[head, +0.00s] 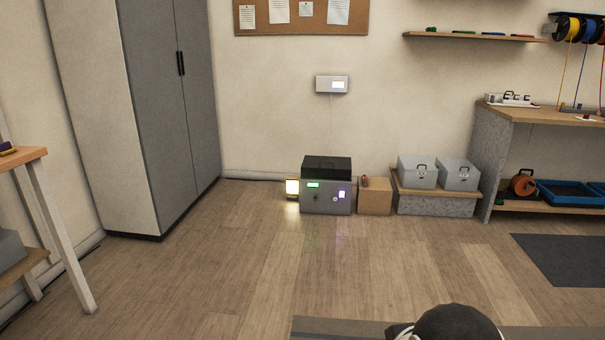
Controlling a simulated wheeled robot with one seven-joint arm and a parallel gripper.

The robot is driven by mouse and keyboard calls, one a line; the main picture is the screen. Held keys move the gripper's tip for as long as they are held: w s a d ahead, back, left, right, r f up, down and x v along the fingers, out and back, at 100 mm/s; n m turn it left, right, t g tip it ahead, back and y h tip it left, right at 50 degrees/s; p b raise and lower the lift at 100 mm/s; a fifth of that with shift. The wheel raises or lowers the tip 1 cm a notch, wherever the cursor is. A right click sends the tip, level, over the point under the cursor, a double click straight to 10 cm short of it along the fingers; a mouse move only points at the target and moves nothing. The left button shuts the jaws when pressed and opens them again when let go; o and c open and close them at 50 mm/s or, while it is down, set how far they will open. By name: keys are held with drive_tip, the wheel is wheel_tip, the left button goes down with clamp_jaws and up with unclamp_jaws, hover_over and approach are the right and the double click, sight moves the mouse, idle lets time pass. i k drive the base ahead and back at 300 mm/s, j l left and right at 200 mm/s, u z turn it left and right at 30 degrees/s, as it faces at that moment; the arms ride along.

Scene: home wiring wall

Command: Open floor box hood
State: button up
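A grey box (325,200) with a black top (326,165) stands on the floor against the back wall. It may be the floor box with its hood; I cannot tell for sure. The black top sits down on the grey body and looks closed. The grey front has a green lit display, a dark round knob, a small white round part and a purple-white light. My gripper is not in view. A dark rounded shape at the bottom edge looks like part of my own arm, far from the box.
A grey cabinet (160,110) stands left; silver cases (417,172) and a workbench (545,116) stand right. A table (22,158) is at far left. The wooden floor ahead is clear.

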sight(323, 166)
drive_tip(key=i+l+z, duration=0.1)
drive_tip(key=i+z, duration=0.4)
drive_tip(key=i, duration=1.65)
drive_tip(key=i+u, duration=0.1)
drive_tip(key=i, duration=0.45)
drive_tip(key=i+l+u, duration=0.15)
drive_tip(key=i, duration=0.4)
drive_tip(key=i+l+u, duration=0.1)
drive_tip(key=i, duration=0.45)
drive_tip(key=i+l+u, duration=0.15)
drive_tip(key=i, duration=0.4)
drive_tip(key=i+l+u, duration=0.25)
drive_tip(key=i+l, duration=0.1)
drive_tip(key=i, duration=0.1)
